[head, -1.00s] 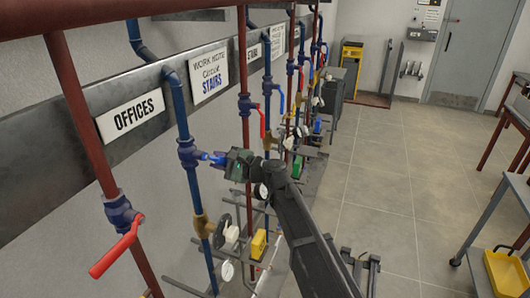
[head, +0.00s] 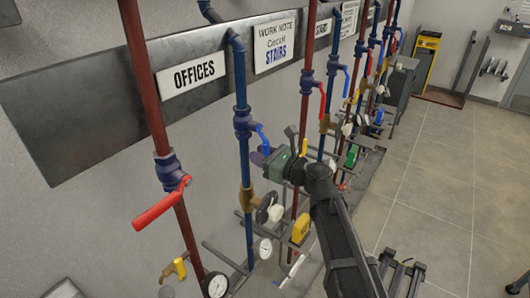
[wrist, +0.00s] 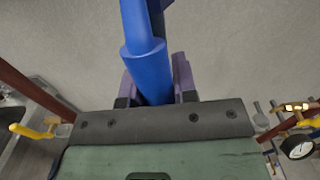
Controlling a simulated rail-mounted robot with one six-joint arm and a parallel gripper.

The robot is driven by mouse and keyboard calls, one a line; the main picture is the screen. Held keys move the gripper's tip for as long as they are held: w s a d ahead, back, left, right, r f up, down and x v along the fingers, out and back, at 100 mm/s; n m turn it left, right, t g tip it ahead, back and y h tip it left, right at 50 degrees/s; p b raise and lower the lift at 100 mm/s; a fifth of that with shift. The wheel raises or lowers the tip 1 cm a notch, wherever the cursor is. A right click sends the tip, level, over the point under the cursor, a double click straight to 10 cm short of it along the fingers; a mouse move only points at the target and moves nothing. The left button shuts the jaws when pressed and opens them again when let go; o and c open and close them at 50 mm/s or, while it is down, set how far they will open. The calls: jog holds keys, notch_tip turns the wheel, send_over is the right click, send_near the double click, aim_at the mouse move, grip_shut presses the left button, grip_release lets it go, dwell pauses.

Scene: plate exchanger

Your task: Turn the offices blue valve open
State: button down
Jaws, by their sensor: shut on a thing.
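The OFFICES sign (head: 194,75) hangs on the grey wall strip. Just right of it in the head view, the blue pipe carries a dark blue valve (head: 243,122). The valve's blue handle (head: 263,138) slants down and right from the valve body. My gripper (head: 260,156) is at the handle's lower end, shut on it. In the wrist view the blue handle (wrist: 146,55) runs down between the two purple-grey fingers (wrist: 158,82). Its tip is hidden behind the gripper body.
A red pipe left of it has a valve with a red handle (head: 162,204). Right of my gripper stand more red and blue pipes with valves, including a red handle (head: 322,102). Gauges (head: 216,285) and a yellow part (head: 301,228) are below.

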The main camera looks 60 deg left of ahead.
jog(key=shift+s+d+m, duration=0.1)
jog(key=shift+s+m, duration=0.15)
jog(key=shift+m, duration=0.15)
jog(key=c, duration=0.9)
grip_release()
jog(key=v, duration=1.1)
jog(key=shift+s, duration=0.1)
